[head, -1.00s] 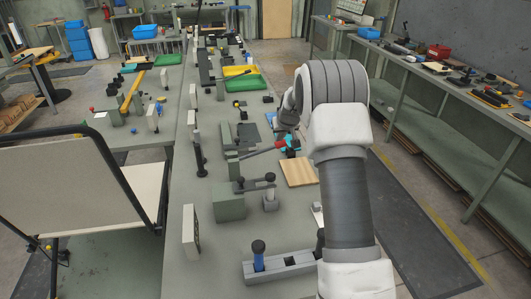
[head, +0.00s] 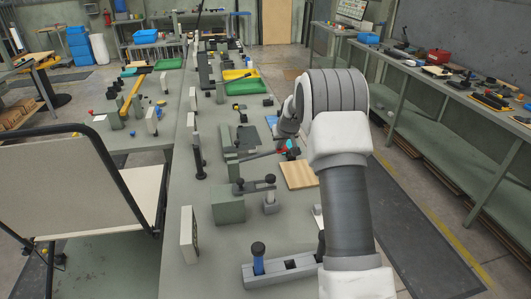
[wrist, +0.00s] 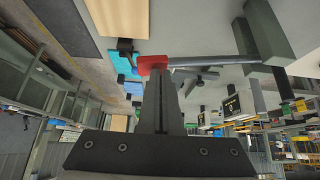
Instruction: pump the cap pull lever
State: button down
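The lever, which I take to be the cap pull lever, is a dark rod (head: 262,155) reaching right from a grey-green post on the bench to a red end. In the wrist view the rod (wrist: 212,60) runs from the post (wrist: 268,38) to the red end (wrist: 152,64). My gripper (wrist: 158,80) has its fingers together, with their tips at the red end, seemingly touching it. No part of the red end clearly shows between the fingers. In the head view my arm partly hides the gripper and the lever's end.
A wooden board (head: 298,175) lies just in front of the lever. A green block with a black-knobbed lever (head: 229,207) and a grey block with a blue handle (head: 283,269) stand nearer. The lounger (head: 65,190) is at left; aisle floor (head: 425,215) is free at right.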

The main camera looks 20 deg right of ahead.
jog(key=shift+f+b, duration=2.8)
jog(key=shift+f, duration=0.8)
jog(key=shift+r+p, duration=2.4)
jog(key=shift+r, duration=2.25)
notch_tip(320, 180, up, 7)
jog(key=p, duration=0.3)
jog(key=shift+p, duration=0.3)
